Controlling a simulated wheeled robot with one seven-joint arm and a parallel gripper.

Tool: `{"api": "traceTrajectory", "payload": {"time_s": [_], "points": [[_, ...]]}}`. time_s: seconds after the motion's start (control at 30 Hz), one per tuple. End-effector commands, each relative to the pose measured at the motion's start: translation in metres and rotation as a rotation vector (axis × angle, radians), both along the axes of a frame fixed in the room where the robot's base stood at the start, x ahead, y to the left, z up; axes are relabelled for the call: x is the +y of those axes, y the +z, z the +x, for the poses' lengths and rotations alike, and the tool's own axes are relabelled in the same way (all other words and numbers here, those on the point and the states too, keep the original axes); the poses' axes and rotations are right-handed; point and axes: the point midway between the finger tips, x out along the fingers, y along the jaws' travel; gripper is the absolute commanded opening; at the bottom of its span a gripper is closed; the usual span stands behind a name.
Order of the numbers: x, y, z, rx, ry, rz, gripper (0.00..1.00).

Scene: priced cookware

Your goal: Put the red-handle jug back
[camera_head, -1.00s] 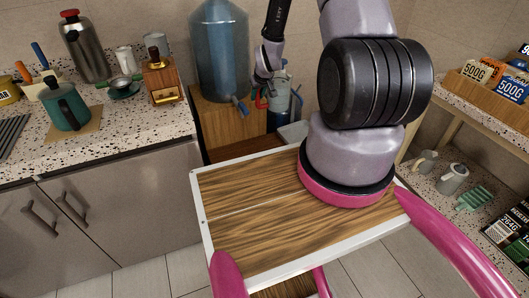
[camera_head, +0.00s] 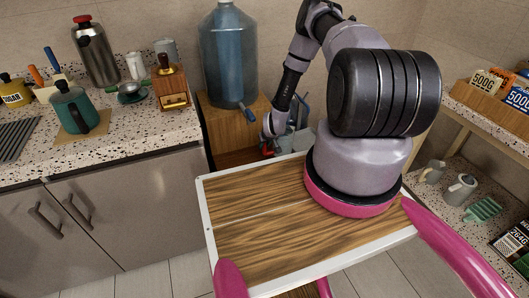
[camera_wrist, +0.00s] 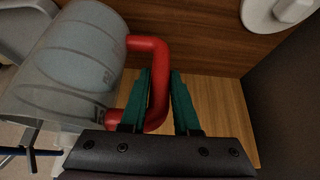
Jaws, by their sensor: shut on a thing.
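The jug (camera_wrist: 75,65) is a clear, bluish ribbed vessel with a red handle (camera_wrist: 160,50), at the left of the wrist view. My gripper (camera_wrist: 160,74) has its teal fingers on either side of the handle and is shut on it. In the head view my gripper (camera_head: 273,128) is low beside the wooden stand, with a bit of red handle (camera_head: 267,149) just below it. The jug's body is largely hidden there by the arm. A light wooden surface (camera_wrist: 220,95) lies beneath the handle; I cannot tell whether the jug touches anything.
A big blue water bottle (camera_head: 229,60) with a tap (camera_head: 248,114) stands on the wooden stand (camera_head: 222,125), close left of my gripper. The left counter (camera_head: 165,130) holds a teal pot and other ware. A shelf (camera_head: 450,135) stands right.

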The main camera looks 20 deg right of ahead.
Motion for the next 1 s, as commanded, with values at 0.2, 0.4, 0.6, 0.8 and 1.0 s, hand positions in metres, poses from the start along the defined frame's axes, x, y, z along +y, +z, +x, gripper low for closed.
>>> {"api": "traceTrajectory", "payload": {"time_s": [0.2,0.4,0.6,0.8,1.0], "points": [[0.000,-0.014,0.000,-0.002,-0.001,0.000,0.00],[-0.001,-0.039,0.000,-0.001,-0.001,0.000,0.00],[-0.001,-0.041,0.001,-0.002,0.000,-0.001,0.00],[0.000,-0.044,0.000,0.000,0.000,0.000,0.37],[0.000,-0.044,0.000,0.000,0.000,0.000,0.60]]}}
